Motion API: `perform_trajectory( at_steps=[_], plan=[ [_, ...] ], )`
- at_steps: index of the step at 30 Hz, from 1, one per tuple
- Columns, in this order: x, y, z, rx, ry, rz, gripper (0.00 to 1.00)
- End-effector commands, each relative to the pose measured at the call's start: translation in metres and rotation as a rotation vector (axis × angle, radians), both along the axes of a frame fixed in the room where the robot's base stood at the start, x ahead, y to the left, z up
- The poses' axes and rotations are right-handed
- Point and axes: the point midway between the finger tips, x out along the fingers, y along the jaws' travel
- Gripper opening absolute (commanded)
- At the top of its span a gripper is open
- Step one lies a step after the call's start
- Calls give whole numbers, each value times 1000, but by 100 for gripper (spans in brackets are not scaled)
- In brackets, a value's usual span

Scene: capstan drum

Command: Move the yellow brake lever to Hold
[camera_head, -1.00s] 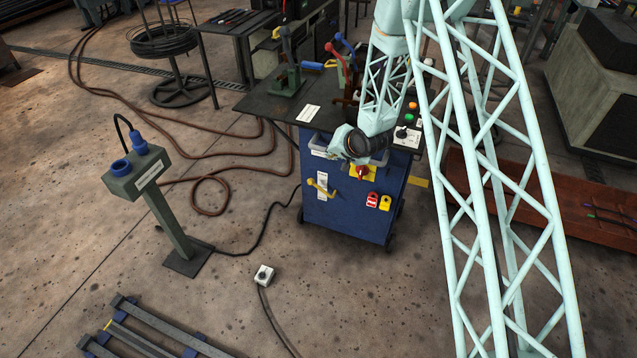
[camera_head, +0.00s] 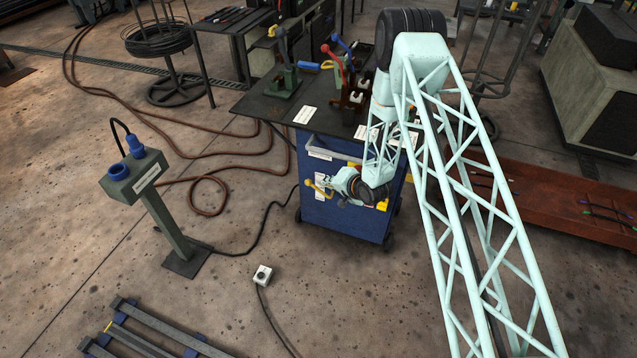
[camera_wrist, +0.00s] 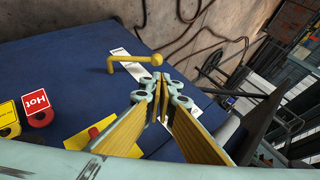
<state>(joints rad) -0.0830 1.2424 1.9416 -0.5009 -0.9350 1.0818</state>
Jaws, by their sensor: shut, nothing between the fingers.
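The yellow brake lever (camera_head: 318,187) is on the front of the blue cabinet (camera_head: 345,218), over a white label strip. In the wrist view the lever (camera_wrist: 127,60) is a bent yellow bar with a round ball at its right end. My gripper (camera_wrist: 164,82) is shut and empty, its fingertips just below the ball in that picture. I cannot tell whether they touch it. In the head view my gripper (camera_head: 334,184) is just right of the lever, partly hidden by my wrist. The white strip (camera_wrist: 183,88) is partly behind my fingers; its lettering is unreadable.
The dark bench top (camera_head: 265,104) above carries several levers.

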Motion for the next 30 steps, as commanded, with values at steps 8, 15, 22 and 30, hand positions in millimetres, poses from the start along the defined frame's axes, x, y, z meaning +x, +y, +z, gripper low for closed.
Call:
perform_trajectory(
  at_steps=[8,15,22,30],
  plan=[
    [-7,10,-19,43,3,-6,0],
    [-7,11,-21,47,3,-7,0],
    [-7,11,-21,46,3,-6,0],
    [1,17,-29,46,3,-5,0]
  ],
)
